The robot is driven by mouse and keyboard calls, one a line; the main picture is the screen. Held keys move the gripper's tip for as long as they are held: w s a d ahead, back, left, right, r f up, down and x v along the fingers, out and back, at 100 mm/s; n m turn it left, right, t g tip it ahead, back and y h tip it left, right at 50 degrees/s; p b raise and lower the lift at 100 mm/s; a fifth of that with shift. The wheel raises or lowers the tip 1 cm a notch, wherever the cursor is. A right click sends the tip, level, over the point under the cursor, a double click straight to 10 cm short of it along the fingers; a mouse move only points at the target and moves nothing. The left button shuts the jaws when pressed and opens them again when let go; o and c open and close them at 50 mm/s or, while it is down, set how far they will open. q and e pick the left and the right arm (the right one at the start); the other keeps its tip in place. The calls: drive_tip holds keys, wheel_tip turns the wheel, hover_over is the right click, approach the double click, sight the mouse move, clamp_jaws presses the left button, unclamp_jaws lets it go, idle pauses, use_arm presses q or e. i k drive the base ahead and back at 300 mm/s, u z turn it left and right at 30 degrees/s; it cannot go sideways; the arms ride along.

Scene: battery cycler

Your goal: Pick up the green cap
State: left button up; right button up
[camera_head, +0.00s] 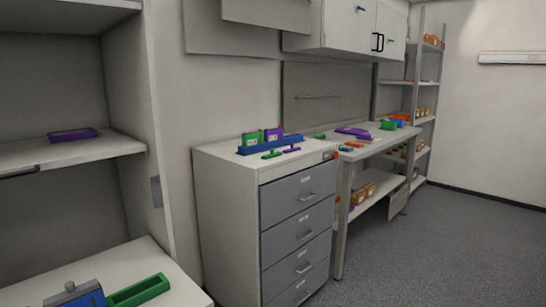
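A small flat green piece (271,155) lies on top of the grey drawer cabinet (228,156), in front of a blue rack (243,150). It looks like the green cap, but it is too small to be sure. A similar small purple piece (291,149) lies to its right. A green block (251,138) and a purple block (274,134) stand upright in the blue rack. Neither of my grippers is in view.
A white surface at bottom left holds a long green tray (140,290) and a blue device (82,297). A purple tray (73,135) sits on the left shelf. A workbench (376,146) with coloured parts stands beyond the cabinet. The floor (430,240) at right is clear.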

sight(272, 155)
drive_tip(key=z, duration=0.85)
drive_tip(key=i, duration=3.55)
drive_tip(key=u, duration=3)
